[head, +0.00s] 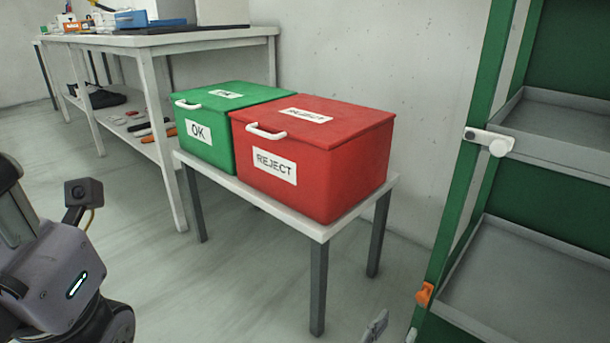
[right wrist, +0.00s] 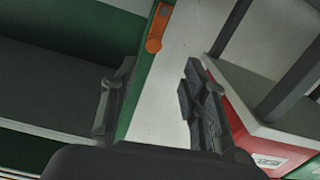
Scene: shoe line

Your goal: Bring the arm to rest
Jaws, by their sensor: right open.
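My right gripper (head: 392,330) shows only by its fingertips at the bottom edge of the head view, between the small table and the green rack. In the right wrist view its two fingers (right wrist: 155,100) stand wide apart with nothing between them. The gripper is open and empty. My left arm shows at the lower left of the head view, but its gripper fingers are out of the picture.
A closed green OK box (head: 222,142) and a closed red REJECT box (head: 335,180) sit on a small table (head: 320,231). A green rack (head: 455,200) with grey trays and an orange clip (right wrist: 156,30) stands at right. A workbench (head: 150,40) stands behind.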

